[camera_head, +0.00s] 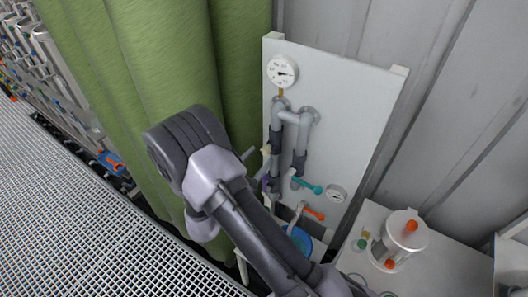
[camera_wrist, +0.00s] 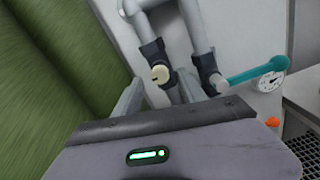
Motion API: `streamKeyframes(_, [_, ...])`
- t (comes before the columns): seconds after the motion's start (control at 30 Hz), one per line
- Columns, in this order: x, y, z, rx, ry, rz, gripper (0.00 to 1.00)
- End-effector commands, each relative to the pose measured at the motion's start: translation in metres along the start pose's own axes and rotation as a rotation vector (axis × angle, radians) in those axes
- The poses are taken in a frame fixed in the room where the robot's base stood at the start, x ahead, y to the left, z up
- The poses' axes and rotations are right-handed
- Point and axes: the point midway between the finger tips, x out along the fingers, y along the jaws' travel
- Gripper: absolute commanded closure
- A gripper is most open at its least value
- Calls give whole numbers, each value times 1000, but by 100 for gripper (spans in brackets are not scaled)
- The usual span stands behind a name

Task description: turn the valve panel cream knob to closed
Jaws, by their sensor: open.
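The valve panel (camera_head: 350,95) is a white upright board carrying grey pipes. The cream knob (camera_head: 266,150) is a small round knob on the left pipe's dark valve body, partly beside my gripper. In the wrist view the cream knob (camera_wrist: 160,75) shows a dark mark on its face. My gripper (camera_head: 257,164) is open, and no object is held. In the wrist view my gripper (camera_wrist: 159,80) has one finger to each side of the knob in the picture. Whether the fingers touch it or stop short of it, I cannot tell.
A teal lever (camera_head: 307,186) sits right of the knob, with an orange lever (camera_head: 314,213) below. Gauges (camera_head: 282,71) sit on the board. A green curtain (camera_head: 150,70) hangs close on the left. A white table with a clear vessel (camera_head: 400,240) stands at right.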

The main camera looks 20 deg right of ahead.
Motion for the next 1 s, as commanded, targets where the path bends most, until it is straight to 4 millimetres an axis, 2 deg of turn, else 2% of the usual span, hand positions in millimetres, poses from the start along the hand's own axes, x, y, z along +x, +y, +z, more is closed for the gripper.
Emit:
streamKeyframes(0.1, [21,-1,0,0,0,-4,51])
streamKeyframes(0.2, [31,-1,0,1,0,-2,51])
streamKeyframes(0.53, [36,0,0,0,1,1,51])
streamKeyframes(0.57, [36,0,0,0,1,1,55])
streamKeyframes(0.8, [36,0,0,1,1,0,100])
streamKeyframes(1.0, [36,0,0,7,1,0,100])
